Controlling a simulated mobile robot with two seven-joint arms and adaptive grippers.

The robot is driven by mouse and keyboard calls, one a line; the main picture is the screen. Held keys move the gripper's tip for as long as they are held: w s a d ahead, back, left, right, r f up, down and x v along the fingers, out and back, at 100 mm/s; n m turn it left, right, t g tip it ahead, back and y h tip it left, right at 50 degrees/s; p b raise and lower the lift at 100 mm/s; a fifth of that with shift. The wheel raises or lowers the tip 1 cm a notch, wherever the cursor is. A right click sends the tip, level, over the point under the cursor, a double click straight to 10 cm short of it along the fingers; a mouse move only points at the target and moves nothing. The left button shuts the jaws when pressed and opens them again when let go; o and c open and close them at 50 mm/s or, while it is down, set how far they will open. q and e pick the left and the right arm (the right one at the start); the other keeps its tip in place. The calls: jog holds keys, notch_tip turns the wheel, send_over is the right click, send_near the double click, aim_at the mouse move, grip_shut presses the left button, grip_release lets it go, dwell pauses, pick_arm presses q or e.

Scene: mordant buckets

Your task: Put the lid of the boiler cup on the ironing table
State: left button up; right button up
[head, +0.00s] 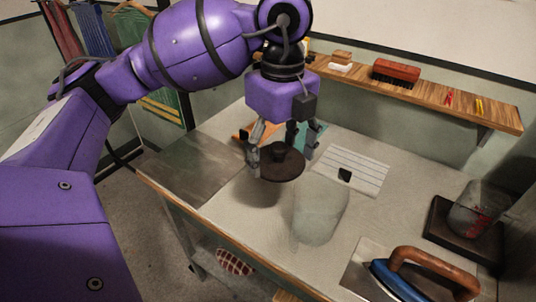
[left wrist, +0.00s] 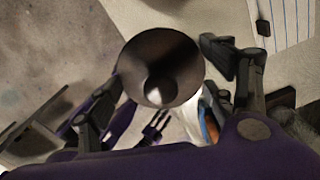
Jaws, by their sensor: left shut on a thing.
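The dark brown round lid (head: 284,170) with a raised knob is held above the ironing table (head: 225,220). My left gripper (head: 283,158) points down and is shut on the lid, with a finger on either side of it. In the left wrist view the lid (left wrist: 180,62) shows as a dark disc with its knob, between the fingers (left wrist: 162,95). A clear, see-through cup (head: 320,212) stands on the table just right of and nearer than the lid. A clear cup with red marks (head: 474,212) stands on a dark plate at the right. I cannot tell which is the boiler cup.
An iron (head: 405,280) with a wooden handle rests at the near right. A lined white sheet (head: 352,165) and orange and teal pieces lie behind the gripper. A wall shelf (head: 440,98) holds a brush (head: 396,71). The table's left part is clear.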

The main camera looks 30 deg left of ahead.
pick_arm(q)
jog(key=w+a+f+n, duration=0.5)
jog(key=a+f, duration=0.5)
jog(key=a, duration=0.2)
send_over(246, 192)
notch_tip(246, 192, down, 5)
jog(key=shift+r, duration=0.1)
jog(key=shift+f, duration=0.35)
notch_tip(246, 192, down, 4)
jog(key=shift+r, duration=0.1)
jog(key=shift+f, duration=0.35)
pick_arm(e)
jog(key=shift+a+r, duration=0.1)
jog(key=shift+a, duration=0.1)
jog(key=shift+s, duration=0.1)
